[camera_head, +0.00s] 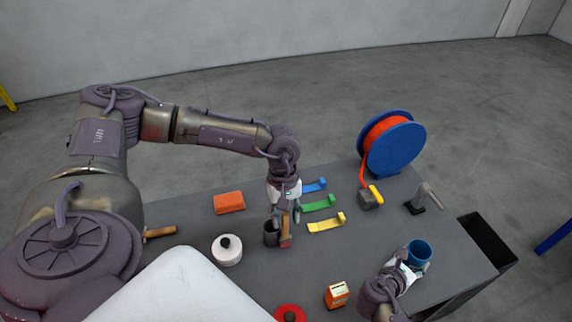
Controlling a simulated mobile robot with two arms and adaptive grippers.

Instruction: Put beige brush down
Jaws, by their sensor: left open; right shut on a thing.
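A brown-beige brush (286,232) stands upright on the grey table, directly below my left gripper (284,213) and right beside a dark grey cup (271,236). The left gripper points down and is open, with its fingers around or just at the brush's upper end; exact contact is too small to tell. My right gripper (405,267) is shut on a blue cup (419,252) at the table's right side.
An orange sponge (229,203), a white round container (227,250) and a wooden handle (160,232) lie to the left. Blue, green and yellow (326,223) brackets lie right of the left gripper. A blue spool (397,148) stands behind. An orange box (337,295) is in front.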

